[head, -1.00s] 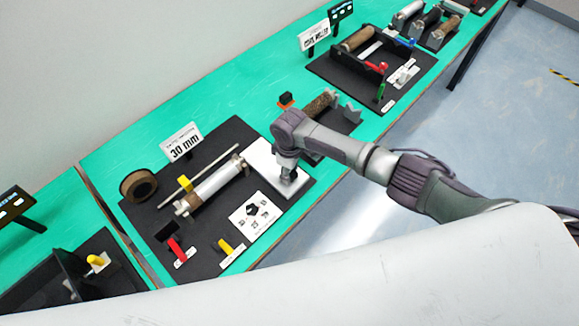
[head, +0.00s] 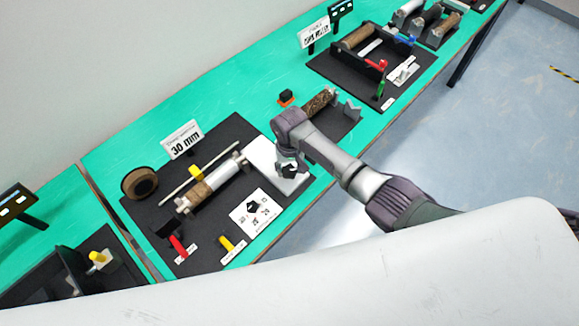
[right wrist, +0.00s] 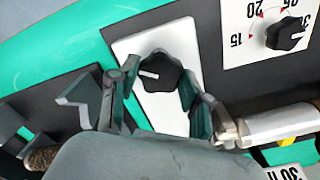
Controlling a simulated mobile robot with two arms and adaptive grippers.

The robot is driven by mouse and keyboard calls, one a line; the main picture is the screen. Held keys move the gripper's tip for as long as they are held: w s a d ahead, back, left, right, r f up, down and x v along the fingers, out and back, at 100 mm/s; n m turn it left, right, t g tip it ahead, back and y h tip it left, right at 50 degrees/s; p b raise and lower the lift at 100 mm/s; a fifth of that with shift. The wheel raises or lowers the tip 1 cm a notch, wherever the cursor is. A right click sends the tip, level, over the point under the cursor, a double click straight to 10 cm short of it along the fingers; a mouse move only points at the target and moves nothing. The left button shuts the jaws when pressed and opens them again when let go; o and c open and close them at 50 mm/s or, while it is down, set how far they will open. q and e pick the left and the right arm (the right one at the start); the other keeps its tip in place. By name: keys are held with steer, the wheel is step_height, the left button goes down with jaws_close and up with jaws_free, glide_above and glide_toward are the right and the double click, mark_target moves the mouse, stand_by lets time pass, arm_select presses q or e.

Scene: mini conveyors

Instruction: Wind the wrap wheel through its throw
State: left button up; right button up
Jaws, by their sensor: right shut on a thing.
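A black lobed knob with a white pointer line, which I take as the wrap wheel (right wrist: 158,72), sits on a white plate (right wrist: 129,52) in the right wrist view. My right gripper (right wrist: 159,88) is shut on this knob, with one finger on each side of it. In the head view my right gripper (head: 288,168) reaches down onto the white plate (head: 268,158), at the right end of a roller (head: 222,177) partly covered in brown. A thin rod (head: 200,174) with a yellow piece (head: 166,172) runs behind the roller. My left gripper is not in view.
A dial card (head: 245,221) with its own black knob stands in front of the roller. A red lever (head: 178,245), a yellow lever (head: 227,243), a brown ring (head: 139,184) and a "30 mm" sign (head: 182,140) are nearby. Another station's black board (head: 340,118) lies to the right.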

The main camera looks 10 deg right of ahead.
steer(key=m, duration=1.2)
steer(key=shift+w+r+m, duration=0.1)
steer(key=shift+w+m, duration=0.05)
steer(key=shift+m, duration=0.25)
stand_by(0.3)
steer(key=o, duration=1.2)
steer(key=shift+c, duration=0.2)
